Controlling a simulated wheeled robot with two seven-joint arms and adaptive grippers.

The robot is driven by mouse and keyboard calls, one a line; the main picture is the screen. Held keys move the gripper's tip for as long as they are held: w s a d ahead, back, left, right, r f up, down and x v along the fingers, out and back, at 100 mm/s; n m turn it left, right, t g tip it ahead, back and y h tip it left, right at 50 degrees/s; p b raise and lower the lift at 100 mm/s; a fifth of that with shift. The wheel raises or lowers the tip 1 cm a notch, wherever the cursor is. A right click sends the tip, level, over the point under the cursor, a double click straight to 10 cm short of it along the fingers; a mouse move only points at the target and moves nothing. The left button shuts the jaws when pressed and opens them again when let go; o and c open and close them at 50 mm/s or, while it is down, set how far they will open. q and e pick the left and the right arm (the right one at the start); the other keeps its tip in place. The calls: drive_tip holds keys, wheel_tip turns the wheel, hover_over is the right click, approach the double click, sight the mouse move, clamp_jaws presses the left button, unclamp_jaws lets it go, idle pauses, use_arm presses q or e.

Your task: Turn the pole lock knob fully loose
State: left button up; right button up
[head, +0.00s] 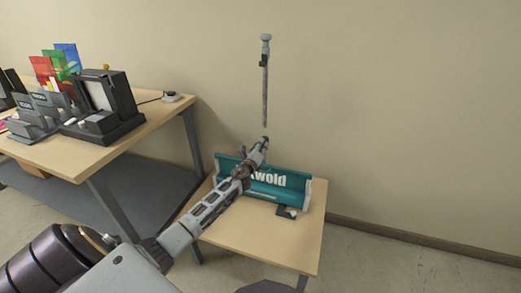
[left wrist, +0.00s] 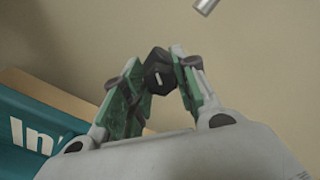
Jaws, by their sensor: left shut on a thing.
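The pole lock knob (left wrist: 158,72) is a small black faceted knob with a short white mark, seen in the left wrist view. My left gripper (left wrist: 160,65) is shut on it, with green-padded fingers on either side. In the head view my left gripper (head: 263,143) is above the teal banner base (head: 284,186), and it largely hides the knob. A grey pole (head: 265,85) with a dark fitting near its top stands upright above the gripper against the wall. A metal rod end (left wrist: 206,5) shows at the top of the left wrist view. My right gripper is not in view.
The base stands on a small wooden table (head: 258,240) with a small dark item (head: 287,212) at its front. A larger desk (head: 150,110) at left holds a black machine (head: 103,105) and colored cards (head: 55,65). The wall is close behind. Floor at right is clear.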

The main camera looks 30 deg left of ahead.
use_arm(q)
drive_tip(key=n, duration=0.2)
drive_tip(key=shift+f+n+b, duration=0.1)
drive_tip(key=shift+n+b, duration=0.3)
drive_tip(key=shift+n, duration=2.5)
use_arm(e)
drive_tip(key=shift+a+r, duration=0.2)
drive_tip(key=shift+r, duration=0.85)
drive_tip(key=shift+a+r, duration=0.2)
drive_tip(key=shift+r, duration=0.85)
use_arm(q)
drive_tip(key=o, duration=1)
drive_tip(key=shift+a, duration=0.1)
drive_tip(key=shift+s, duration=0.15)
drive_tip(key=v, duration=1.1)
drive_tip(key=shift+s+d, duration=0.25)
drive_tip(key=shift+s, duration=0.1)
